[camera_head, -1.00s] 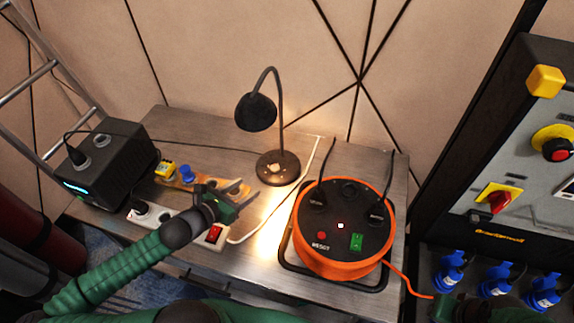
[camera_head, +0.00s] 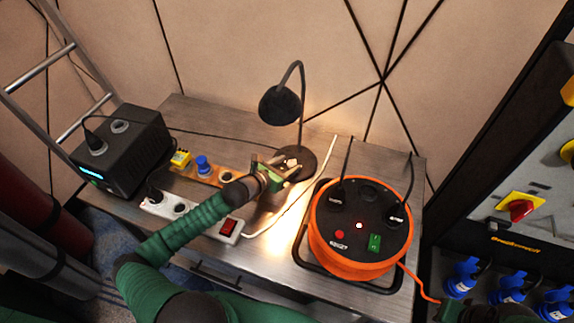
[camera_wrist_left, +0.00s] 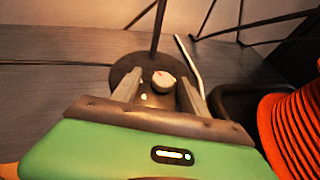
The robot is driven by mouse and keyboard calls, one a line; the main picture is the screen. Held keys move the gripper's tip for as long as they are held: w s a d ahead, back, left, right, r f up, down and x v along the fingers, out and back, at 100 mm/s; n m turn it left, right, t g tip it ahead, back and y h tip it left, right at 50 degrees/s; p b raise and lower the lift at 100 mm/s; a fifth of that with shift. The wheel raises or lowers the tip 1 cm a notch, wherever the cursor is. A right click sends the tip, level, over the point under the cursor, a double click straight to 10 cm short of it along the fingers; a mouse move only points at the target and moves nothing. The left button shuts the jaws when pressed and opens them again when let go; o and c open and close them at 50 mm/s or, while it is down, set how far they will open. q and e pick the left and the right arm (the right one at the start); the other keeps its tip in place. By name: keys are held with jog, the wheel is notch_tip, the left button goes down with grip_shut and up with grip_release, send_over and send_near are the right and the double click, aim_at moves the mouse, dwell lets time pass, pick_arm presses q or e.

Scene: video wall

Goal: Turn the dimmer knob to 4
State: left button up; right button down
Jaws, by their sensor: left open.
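The dimmer knob (camera_wrist_left: 163,81) is small, round and white with a red mark, on the round dark base (camera_wrist_left: 128,70) of the desk lamp. In the wrist view it lies between and just beyond the open fingers of my left gripper (camera_wrist_left: 160,88), apart from both as far as I can tell. In the head view my left gripper (camera_head: 290,168) is at the near side of the lamp base and partly covers the knob. The lamp (camera_head: 280,105) stands upright and is lit. A green part of my right arm shows at the lower right edge; its fingers cannot be made out.
An orange cable reel (camera_head: 350,255) stands right of the lamp. A white power strip (camera_head: 180,212) with a red switch lies under my left arm. A black power box (camera_head: 125,145) stands at the left. A white cable runs beside the lamp base.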

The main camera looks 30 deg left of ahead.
pick_arm(q)
jog(key=shift+c, duration=1.4)
jog(key=shift+d+r, duration=0.2)
jog(key=shift+d, duration=0.15)
jog(key=c, duration=0.5)
grip_shut()
jog(key=shift+a, duration=0.15)
pick_arm(e)
jog(key=shift+d, duration=0.15)
jog(key=shift+r, duration=0.1)
pick_arm(q)
jog(key=shift+a, duration=0.1)
pick_arm(e)
jog(key=shift+r, duration=0.1)
